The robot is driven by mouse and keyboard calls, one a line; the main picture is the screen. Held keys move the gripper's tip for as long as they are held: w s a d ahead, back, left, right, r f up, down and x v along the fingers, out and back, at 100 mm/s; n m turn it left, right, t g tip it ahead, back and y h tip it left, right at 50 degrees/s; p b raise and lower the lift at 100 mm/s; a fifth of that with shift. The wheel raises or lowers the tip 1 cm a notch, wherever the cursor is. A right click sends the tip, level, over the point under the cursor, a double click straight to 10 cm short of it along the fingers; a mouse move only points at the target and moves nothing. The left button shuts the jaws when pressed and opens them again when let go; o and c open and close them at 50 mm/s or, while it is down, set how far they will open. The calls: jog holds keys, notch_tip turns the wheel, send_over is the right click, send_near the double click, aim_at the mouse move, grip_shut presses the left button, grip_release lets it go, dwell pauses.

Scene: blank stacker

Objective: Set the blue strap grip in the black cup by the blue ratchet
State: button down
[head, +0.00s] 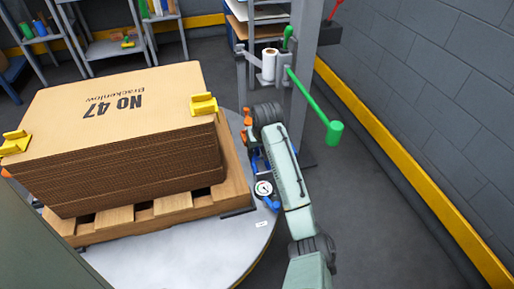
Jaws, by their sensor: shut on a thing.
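My arm reaches up from the bottom, and its wrist bends over beside the pallet. My gripper (257,152) is small and mostly hidden below the wrist and behind the arm. It is shut on a blue piece (257,162), which looks like the blue strap grip; its outline is partly covered. Just below is a round white-faced dial with a dark rim (264,188). A blue part that looks like the ratchet (273,204) sits beside it at the turntable's edge. I cannot make out the black cup for certain.
A cardboard stack (120,130) with yellow corner pieces (203,104) stands on a wooden pallet (235,185) on a round grey turntable (180,262). A grey post (303,60) with a green lever (312,98) stands behind. Open floor lies right, before the wall.

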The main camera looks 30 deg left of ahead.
jog(key=c, duration=1.2)
grip_release()
jog(key=shift+c, duration=0.2)
jog(key=v, duration=1.2)
